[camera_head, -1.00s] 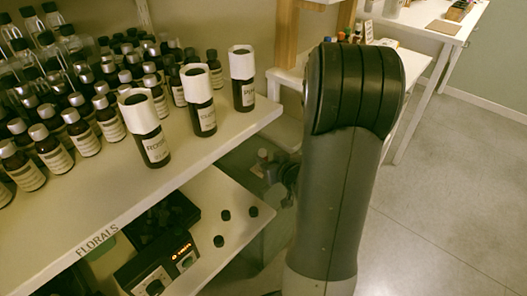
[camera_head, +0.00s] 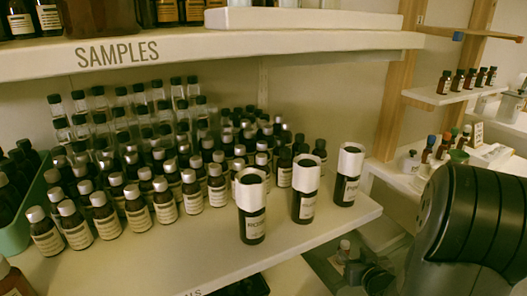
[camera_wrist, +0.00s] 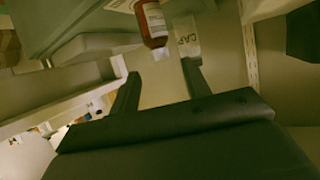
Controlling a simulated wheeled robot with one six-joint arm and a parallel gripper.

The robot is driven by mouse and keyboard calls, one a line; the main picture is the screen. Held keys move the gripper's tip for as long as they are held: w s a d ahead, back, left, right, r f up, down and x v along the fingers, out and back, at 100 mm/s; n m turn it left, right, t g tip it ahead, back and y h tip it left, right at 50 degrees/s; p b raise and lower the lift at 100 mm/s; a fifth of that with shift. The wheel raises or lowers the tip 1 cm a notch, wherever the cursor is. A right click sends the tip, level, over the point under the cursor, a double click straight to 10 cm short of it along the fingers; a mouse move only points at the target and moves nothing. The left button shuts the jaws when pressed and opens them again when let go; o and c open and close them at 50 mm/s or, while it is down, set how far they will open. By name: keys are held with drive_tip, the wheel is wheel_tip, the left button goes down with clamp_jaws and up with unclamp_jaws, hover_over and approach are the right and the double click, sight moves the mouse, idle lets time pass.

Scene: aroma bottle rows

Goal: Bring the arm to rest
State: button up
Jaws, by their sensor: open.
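My arm (camera_head: 475,225) rises as a dark, rounded link at the lower right of the head view, cut off by the frame edge. A dark part that looks like the arm's far end (camera_head: 372,276) shows low beside the shelf's right end, partly cut off. In the wrist view my gripper (camera_wrist: 161,70) has its two dark fingers spread apart. No object is held between them. A brown bottle with a pale label (camera_wrist: 153,22) shows beyond the fingertips, apart from them.
A shelf (camera_head: 330,232) holds crowded rows of dark bottles with three white-collared bottles (camera_head: 250,208) along its front. The SAMPLES shelf (camera_head: 230,52) hangs above. A small rack (camera_head: 445,97) of bottles stands at the right.

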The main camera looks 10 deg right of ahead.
sight(346, 243)
drive_tip(key=b+x, duration=0.1)
drive_tip(key=x, duration=0.7)
drive_tip(key=shift+w+a+f, duration=0.1)
drive_tip(key=shift+w+f, duration=0.15)
drive_tip(key=shift+w, duration=0.1)
drive_tip(key=shift+w+r, duration=0.1)
drive_tip(key=shift+r, duration=0.25)
drive_tip(key=shift+r+p, duration=0.65)
drive_tip(key=shift+r, duration=0.95)
drive_tip(key=shift+f, duration=0.1)
